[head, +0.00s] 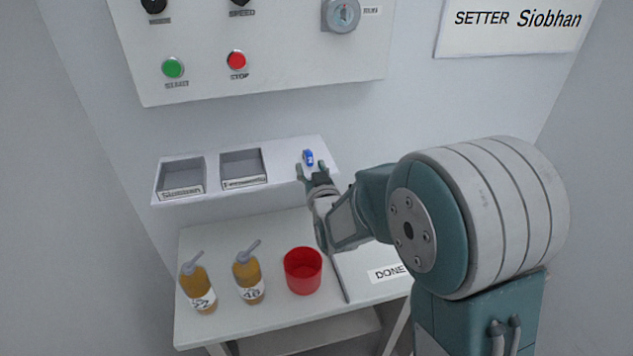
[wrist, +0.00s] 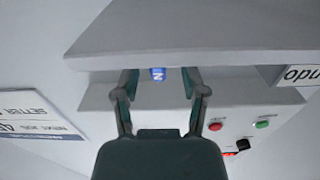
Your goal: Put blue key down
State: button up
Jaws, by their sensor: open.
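The small blue key (head: 308,157) is at the right end of the white wall shelf (head: 286,153), right of its two trays. My gripper (head: 310,170) is open, with its fingers just in front of the key. In the wrist view the blue key (wrist: 158,74), with a white mark, shows between the tips of my open gripper (wrist: 160,84). A gap shows on both sides of it, and neither finger is clearly touching it. The exact contact of key and shelf is too small to tell.
Two grey labelled trays (head: 181,193) (head: 262,181) on the shelf look empty. Below, a white table (head: 215,240) holds two amber bottles (head: 199,289) (head: 248,276), a red cup (head: 303,271) and a DONE label (head: 388,273). A control panel (head: 205,25) hangs above.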

jog(key=s+d+r+m+g+h, duration=0.1)
jog(key=s+d+g, duration=0.3)
jog(key=s, duration=0.6)
jog(key=s+d+r+m+g+h, duration=0.1)
jog(key=s+d+g, duration=0.3)
jog(key=s+d, duration=0.4)
jog(key=s+d+r+m+g+h, duration=0.1)
jog(key=s+d+r+g+h, duration=0.2)
jog(key=s, duration=1.1)
jog(key=d, duration=0.3)
jog(key=shift+g, duration=0.4)
jog(key=shift+a+r, duration=0.1)
